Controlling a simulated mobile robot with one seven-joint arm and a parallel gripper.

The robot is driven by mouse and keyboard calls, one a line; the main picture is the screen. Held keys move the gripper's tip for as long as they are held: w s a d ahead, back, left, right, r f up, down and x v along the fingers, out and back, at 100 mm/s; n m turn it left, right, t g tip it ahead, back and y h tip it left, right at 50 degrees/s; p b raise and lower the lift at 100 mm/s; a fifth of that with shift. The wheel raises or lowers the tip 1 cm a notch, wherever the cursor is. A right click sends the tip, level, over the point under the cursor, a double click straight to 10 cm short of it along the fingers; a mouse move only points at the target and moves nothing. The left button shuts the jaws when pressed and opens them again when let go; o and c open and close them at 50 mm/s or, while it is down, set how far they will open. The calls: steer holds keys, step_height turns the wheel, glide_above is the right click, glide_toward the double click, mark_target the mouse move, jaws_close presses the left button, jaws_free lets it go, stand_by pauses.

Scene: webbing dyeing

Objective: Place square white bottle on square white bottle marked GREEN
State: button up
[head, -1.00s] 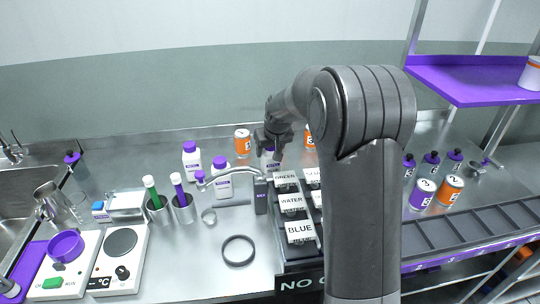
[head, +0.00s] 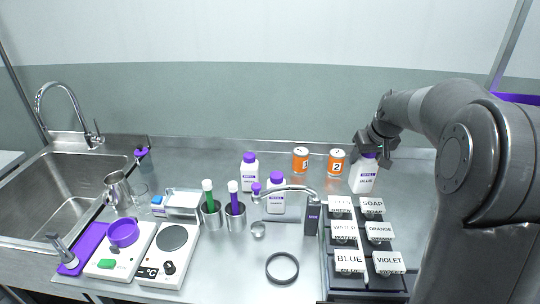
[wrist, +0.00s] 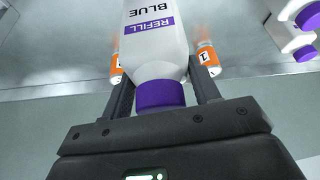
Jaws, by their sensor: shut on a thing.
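My gripper (head: 369,152) is shut on a square white bottle (head: 363,177) with a purple cap, held at the cap end. In the wrist view the held bottle (wrist: 155,40) reads REFILL BLUE, upside down, between the fingers (wrist: 163,88). In the head view it is upright, slightly tilted, right of the orange cans; I cannot tell whether it touches the counter. Two similar white bottles stand left of the cans: one at the back (head: 249,174), one nearer (head: 276,199) behind the faucet. Their labels are too small to read. A GREEN plate (head: 341,203) tops the dye rack.
Orange cans 1 (head: 300,160) and 2 (head: 336,162) stand at the back. The rack (head: 322,262) carries several labelled lids, with a grey faucet (head: 312,216) at its left. Cups (head: 212,217) with rods, a hotplate (head: 171,253) and a sink (head: 75,185) are further left.

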steer(key=w+a+r+n+y, duration=0.1)
steer(key=w+a+r+n, duration=0.15)
steer(key=a+r, duration=0.4)
steer(key=w+a+r+n+g+y, duration=0.1)
steer(key=w+a+r+n, duration=0.15)
steer(key=a, duration=0.75)
steer(key=w+a+r+n, duration=0.2)
steer(key=w+a+r, duration=0.25)
steer(key=a, duration=0.35)
steer(key=w+a+f, duration=0.1)
steer(key=a+f, duration=0.9)
steer(key=a, duration=0.1)
steer(key=shift+a, duration=0.3)
steer(key=shift+f+y, duration=0.2)
steer(key=shift+y, duration=0.1)
steer(key=o, duration=1.4)
steer(key=shift+f, duration=0.1)
steer(key=v, duration=1.2)
steer(key=shift+r, duration=0.3)
